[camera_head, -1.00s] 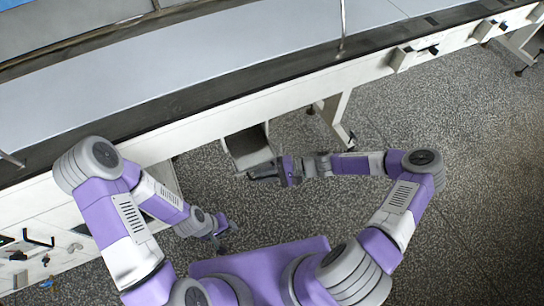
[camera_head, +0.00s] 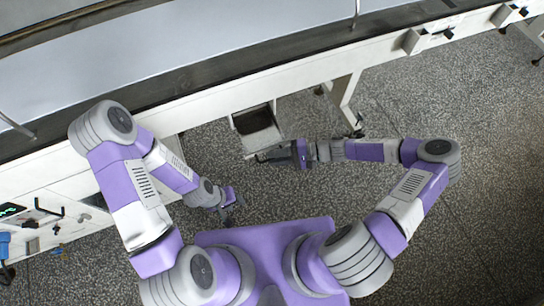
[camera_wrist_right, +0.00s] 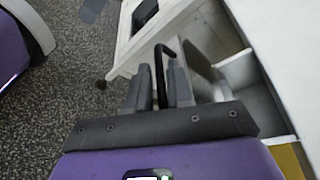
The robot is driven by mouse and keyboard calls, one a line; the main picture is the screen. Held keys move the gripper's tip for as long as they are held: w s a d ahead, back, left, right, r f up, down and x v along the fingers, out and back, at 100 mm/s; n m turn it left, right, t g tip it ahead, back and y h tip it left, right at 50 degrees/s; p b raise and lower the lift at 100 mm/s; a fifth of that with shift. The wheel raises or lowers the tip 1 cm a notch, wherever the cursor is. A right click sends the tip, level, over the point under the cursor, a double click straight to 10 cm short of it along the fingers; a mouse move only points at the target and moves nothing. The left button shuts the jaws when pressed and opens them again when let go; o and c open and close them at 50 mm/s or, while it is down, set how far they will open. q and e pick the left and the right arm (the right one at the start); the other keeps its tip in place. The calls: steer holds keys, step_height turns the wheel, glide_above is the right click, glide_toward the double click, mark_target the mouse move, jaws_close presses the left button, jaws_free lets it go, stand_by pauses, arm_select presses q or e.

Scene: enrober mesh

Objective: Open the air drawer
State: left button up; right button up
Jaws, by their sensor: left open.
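The air drawer (camera_head: 250,143) is a pale open-topped box standing out from the machine's front, with a dark inside. In the right wrist view its front panel (camera_wrist_right: 203,72) and pale inside show to the right of the fingers. A black bar handle (camera_wrist_right: 168,46) stands off the panel. My right gripper (camera_head: 270,154) is at the drawer's front; in the wrist view its two grey fingers (camera_wrist_right: 160,82) are on either side of the handle and look closed on it. My left gripper (camera_head: 232,204) is open and empty, low over the floor, apart from the drawer.
The long white machine (camera_head: 190,115) with a dark edge runs across the top. A white support leg (camera_head: 345,92) stands right of the drawer. Switch boxes (camera_head: 416,41) stick out farther right. Speckled floor (camera_head: 320,190) lies clear around my arms.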

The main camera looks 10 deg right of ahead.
steer(key=v, duration=0.6)
steer(key=shift+p, duration=0.45)
